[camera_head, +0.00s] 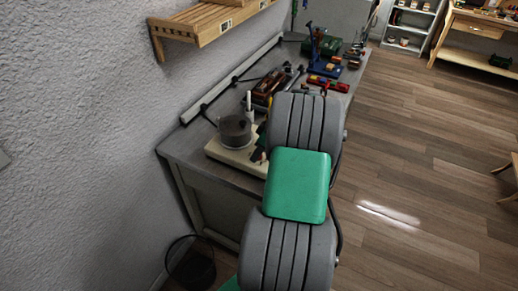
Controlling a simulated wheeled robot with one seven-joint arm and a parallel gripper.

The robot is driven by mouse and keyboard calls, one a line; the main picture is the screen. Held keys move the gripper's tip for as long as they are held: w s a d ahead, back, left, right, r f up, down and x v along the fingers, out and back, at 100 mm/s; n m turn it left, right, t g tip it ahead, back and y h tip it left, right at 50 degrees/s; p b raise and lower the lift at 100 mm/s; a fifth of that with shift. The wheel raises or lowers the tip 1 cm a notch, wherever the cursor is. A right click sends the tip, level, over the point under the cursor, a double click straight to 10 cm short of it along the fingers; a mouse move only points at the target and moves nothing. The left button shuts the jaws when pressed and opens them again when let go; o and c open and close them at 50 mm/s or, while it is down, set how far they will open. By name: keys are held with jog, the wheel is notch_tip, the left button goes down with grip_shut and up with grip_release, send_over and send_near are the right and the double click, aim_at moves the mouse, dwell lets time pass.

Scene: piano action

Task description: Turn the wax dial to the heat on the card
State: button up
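A grey round pot (235,131) stands on a flat cream base (228,155) at the near end of the grey workbench; it looks like the wax heater. I cannot make out a dial on it, and its right side is hidden behind my grey and green arm. A small dark shape shows between the base and my arm, too small to tell what it is. I cannot make out a card with a heat on it. My gripper is hidden by my own arm, so its place relative to the heater does not show.
The workbench (188,147) runs along the wall, with several tools, red pieces (328,83) and a blue-based device (322,65) farther back. A wooden wall shelf (215,20) hangs above left. A dark wire bin (192,268) stands on the floor. The floor at right is open.

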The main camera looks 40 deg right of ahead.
jog(key=shift+w+f, duration=0.1)
jog(key=shift+f, duration=0.05)
grip_shut()
dwell(0.4)
